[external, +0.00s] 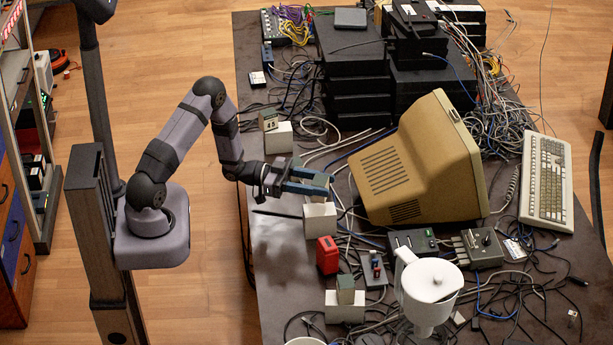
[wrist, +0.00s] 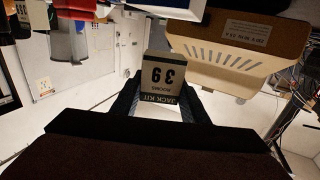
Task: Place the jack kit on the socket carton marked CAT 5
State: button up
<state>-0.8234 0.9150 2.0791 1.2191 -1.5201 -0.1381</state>
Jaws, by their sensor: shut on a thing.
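The gripper is above or near a white carton (external: 320,221) in the middle of the table's left side. Another white carton (external: 279,138) stands farther back with a small box (external: 268,121) on it. A third white carton (external: 345,308) stands nearer the front, bearing a small greenish box (external: 346,289). No CAT 5 mark is readable.
A beige monitor (external: 420,165) lies tilted just right of my gripper. A red object (external: 327,256), a small switch box (external: 374,269) and a white jug (external: 428,290) stand toward the front. Black equipment stacks (external: 352,70) and loose cables crowd the table.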

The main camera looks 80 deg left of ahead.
jog(key=shift+f, duration=2.05)
jog(key=shift+f, duration=0.1)
jog(key=shift+f, duration=0.15)
jog(key=o, duration=1.1)
jog(key=shift+r, duration=0.2)
jog(key=b+v, duration=0.2)
jog(key=v, duration=1)
